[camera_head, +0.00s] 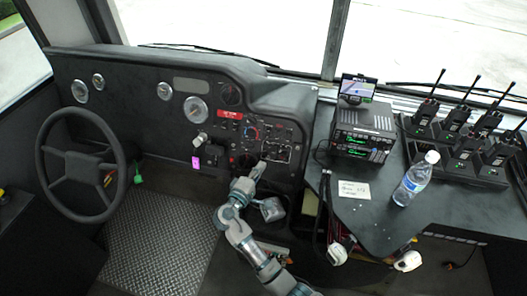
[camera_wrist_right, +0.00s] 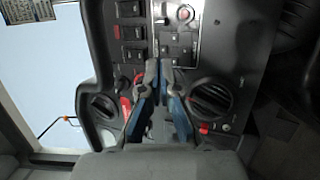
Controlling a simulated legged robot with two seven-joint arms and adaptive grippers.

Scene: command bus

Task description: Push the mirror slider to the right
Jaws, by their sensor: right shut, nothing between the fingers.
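The dashboard control panel (camera_head: 225,115) has a small outlined control section (camera_head: 276,150) near its right end. In the right wrist view this outlined section (camera_wrist_right: 180,35) holds a small round knob (camera_wrist_right: 186,13) and several small dark controls. The mirror slider is too small for me to tell apart from these controls. My right gripper (camera_head: 260,166) is shut and empty, pointing at the panel just below that section. In the right wrist view its fingertips (camera_wrist_right: 160,68) are together at the section's lower edge. I cannot tell whether they touch the panel. My left gripper is not in view.
Large dark knobs (camera_wrist_right: 211,97) and (camera_wrist_right: 103,105) flank the fingers, and rocker switches (camera_wrist_right: 131,32) sit close by. In the head view, a steering wheel (camera_head: 82,168) is at left. A radio stack (camera_head: 362,135), a water bottle (camera_head: 414,181) and handheld radios (camera_head: 425,112) stand at right.

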